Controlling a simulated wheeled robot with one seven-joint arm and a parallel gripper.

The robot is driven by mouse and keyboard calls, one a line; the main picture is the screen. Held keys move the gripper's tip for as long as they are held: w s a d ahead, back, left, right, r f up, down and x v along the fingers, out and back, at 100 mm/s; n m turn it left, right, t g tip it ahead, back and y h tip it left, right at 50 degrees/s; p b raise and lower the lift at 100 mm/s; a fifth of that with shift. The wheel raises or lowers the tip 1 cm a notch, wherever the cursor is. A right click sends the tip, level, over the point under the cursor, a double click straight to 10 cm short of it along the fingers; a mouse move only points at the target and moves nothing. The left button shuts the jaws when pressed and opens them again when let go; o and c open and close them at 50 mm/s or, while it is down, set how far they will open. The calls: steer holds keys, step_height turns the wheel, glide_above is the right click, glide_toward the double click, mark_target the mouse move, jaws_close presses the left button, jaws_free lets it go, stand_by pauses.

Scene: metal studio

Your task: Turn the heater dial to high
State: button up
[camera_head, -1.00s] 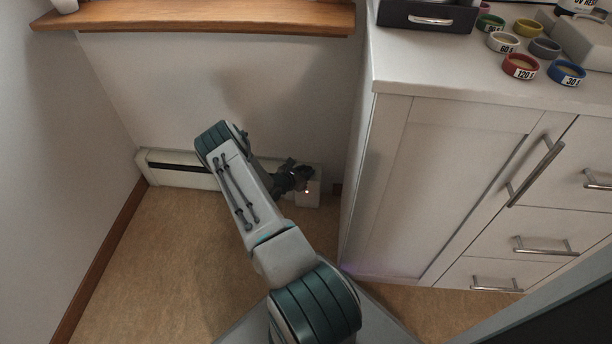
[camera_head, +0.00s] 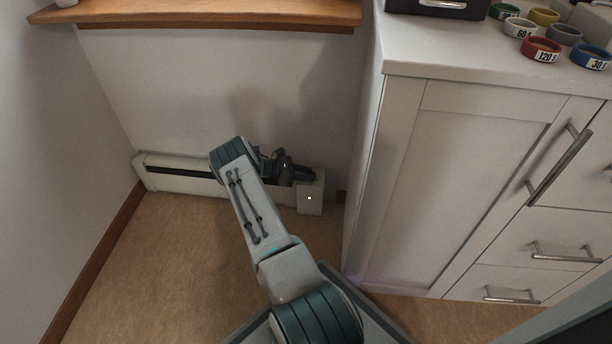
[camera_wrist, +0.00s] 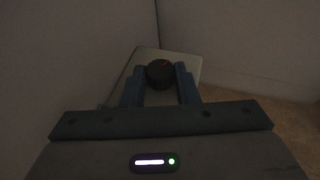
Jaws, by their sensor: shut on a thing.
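The heater (camera_head: 180,177) is a long, low white baseboard unit along the foot of the back wall. Its right end box (camera_head: 311,200) has a small lit spot on the front. In the wrist view the dark round dial (camera_wrist: 160,73) sits on top of the heater's end box (camera_wrist: 186,62). A small reddish mark shows on the dial's top. My gripper (camera_wrist: 160,85) has its two blue fingers on either side of the dial, shut on it. In the head view my gripper (camera_head: 302,174) is at the top of the end box, and the dial is hidden there.
A white cabinet (camera_head: 455,180) with drawers stands close on the right. Several coloured tape rolls (camera_head: 541,49) lie on its top. A wooden sill (camera_head: 200,14) juts out above the heater. The tan floor (camera_head: 120,270) at left is clear.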

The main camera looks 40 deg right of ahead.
steer(key=shift+w+d+m+g+y, duration=0.1)
steer(key=shift+w+m+g+y, duration=0.1)
steer(key=shift+m+g+y, duration=0.35)
steer(key=o, duration=1)
steer(key=shift+c, duration=0.2)
steer(key=p+v, duration=0.1)
steer(key=v, duration=1.2)
steer(key=shift+w+a+p, duration=0.25)
steer(key=shift+a+p, duration=0.05)
steer(key=shift+a, duration=0.1)
steer(key=shift+h, duration=0.25)
